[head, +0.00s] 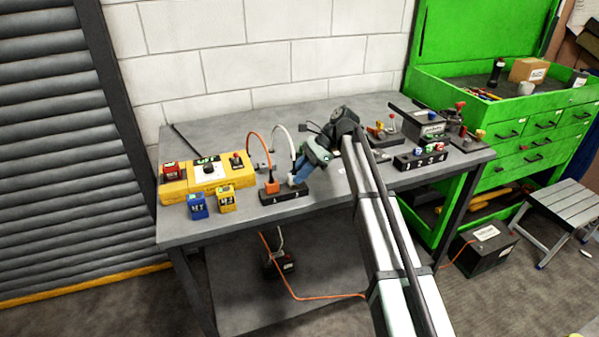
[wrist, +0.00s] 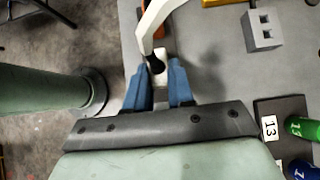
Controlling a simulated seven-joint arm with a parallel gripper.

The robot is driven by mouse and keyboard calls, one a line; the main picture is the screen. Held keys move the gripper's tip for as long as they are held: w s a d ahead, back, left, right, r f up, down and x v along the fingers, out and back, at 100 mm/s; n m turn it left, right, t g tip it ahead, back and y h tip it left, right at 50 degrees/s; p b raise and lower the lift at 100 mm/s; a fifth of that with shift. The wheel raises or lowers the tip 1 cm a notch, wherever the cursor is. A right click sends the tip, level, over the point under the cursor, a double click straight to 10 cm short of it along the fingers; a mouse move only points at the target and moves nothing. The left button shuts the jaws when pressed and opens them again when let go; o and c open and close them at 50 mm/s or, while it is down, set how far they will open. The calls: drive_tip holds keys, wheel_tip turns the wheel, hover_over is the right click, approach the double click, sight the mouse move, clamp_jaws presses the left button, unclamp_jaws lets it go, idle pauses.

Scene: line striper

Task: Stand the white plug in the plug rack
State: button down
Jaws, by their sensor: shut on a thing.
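The white plug (wrist: 160,74) is between the blue fingers of my gripper (wrist: 166,84) in the wrist view, with its white cable (wrist: 150,24) arching away. In the head view my gripper (head: 295,180) is shut on it at the right end of the black plug rack (head: 284,197). My fingers hide most of the plug there. An orange plug (head: 271,187) stands upright in the left part of the rack. I cannot tell whether the white plug's lower end is in the rack or just above it.
A yellow control box (head: 208,176) is left of the rack, with a blue block (head: 197,206) and a yellow block (head: 226,199) in front. A numbered black block (head: 420,160) with coloured knobs is to the right. The bench front (head: 330,212) is clear.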

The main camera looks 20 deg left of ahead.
drive_tip(key=shift+f, duration=0.55)
idle(0.5)
drive_tip(key=c, duration=0.9)
unclamp_jaws()
drive_tip(key=shift+o, duration=0.3)
drive_tip(key=shift+o, duration=1.4)
drive_tip(key=v, duration=0.7)
